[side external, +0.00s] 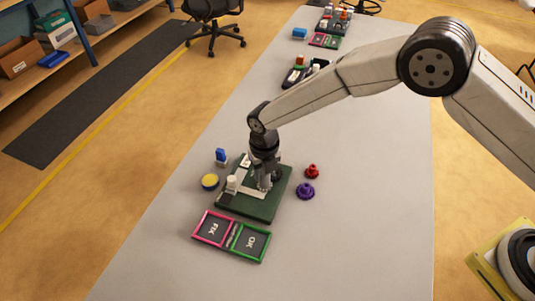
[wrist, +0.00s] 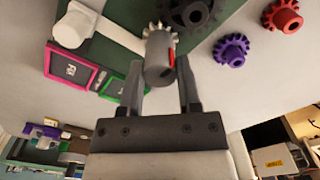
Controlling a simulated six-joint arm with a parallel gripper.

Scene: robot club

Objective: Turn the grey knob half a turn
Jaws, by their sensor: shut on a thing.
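The grey knob (wrist: 160,62) is a short cylinder with a red mark on its side and a light toothed gear (wrist: 152,31) at its far end. My gripper (wrist: 160,70) is shut on the knob, one finger on each side. In the side view my gripper (side external: 265,181) points down over the green board (side external: 262,209), and its fingers mostly hide the knob. A dark gear (wrist: 193,12) sits beside the knob on the board.
A white knob-like part (wrist: 72,28) stands on the board. A red gear (side external: 312,171) and a purple gear (side external: 305,191) lie right of it. A blue part (side external: 221,156) and a yellow-topped disc (side external: 210,182) are at left. Pink FIX (side external: 198,228) and green OK (side external: 264,246) trays lie in front.

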